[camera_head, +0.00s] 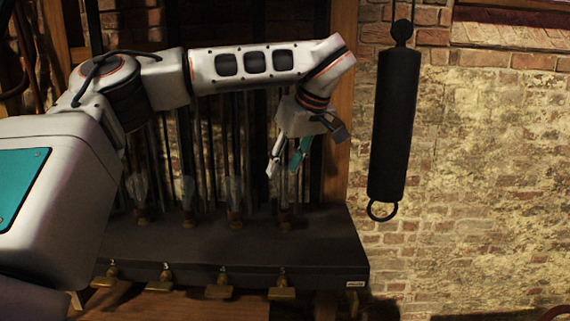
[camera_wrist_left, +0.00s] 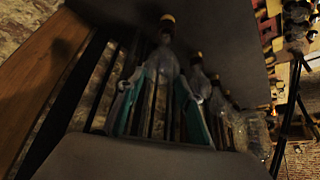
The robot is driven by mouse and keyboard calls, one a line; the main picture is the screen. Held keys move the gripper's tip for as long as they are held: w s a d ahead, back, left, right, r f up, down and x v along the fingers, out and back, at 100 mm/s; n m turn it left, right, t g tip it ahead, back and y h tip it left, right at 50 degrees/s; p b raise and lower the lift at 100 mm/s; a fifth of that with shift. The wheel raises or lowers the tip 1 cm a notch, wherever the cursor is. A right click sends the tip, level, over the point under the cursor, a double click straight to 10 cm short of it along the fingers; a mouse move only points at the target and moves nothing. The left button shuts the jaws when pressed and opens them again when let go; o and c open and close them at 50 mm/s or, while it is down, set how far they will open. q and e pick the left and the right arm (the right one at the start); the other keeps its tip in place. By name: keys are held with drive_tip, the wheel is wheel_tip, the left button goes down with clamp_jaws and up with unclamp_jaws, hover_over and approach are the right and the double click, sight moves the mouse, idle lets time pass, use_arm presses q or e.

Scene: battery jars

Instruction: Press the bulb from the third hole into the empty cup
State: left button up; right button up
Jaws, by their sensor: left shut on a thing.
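Several clear glass bulbs with dark red and gold ends stand in a row on a black bench (camera_head: 330,255) in the head view. My left gripper (camera_head: 287,168) is over the rightmost bulb (camera_head: 285,196), pointing down. In the left wrist view, my left gripper's teal fingers (camera_wrist_left: 165,88) close on the upper part of a clear bulb (camera_wrist_left: 165,58), whose dark, gold-tipped end points at the black surface. I cannot tell whether that end is fully seated. The empty cup cannot be picked out. My right gripper is out of view.
Other bulbs (camera_head: 235,198) stand close to the left of the gripper. Brass taps (camera_head: 282,285) line the bench's front. Dark vertical bars rise behind. A black cylinder (camera_head: 394,125) hangs on the right before the brick wall (camera_head: 490,180).

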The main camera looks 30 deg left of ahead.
use_arm(q)
drive_tip(key=shift+f, duration=1.2)
idle(1.1)
drive_tip(key=o, duration=1)
drive_tip(key=v, duration=1.2)
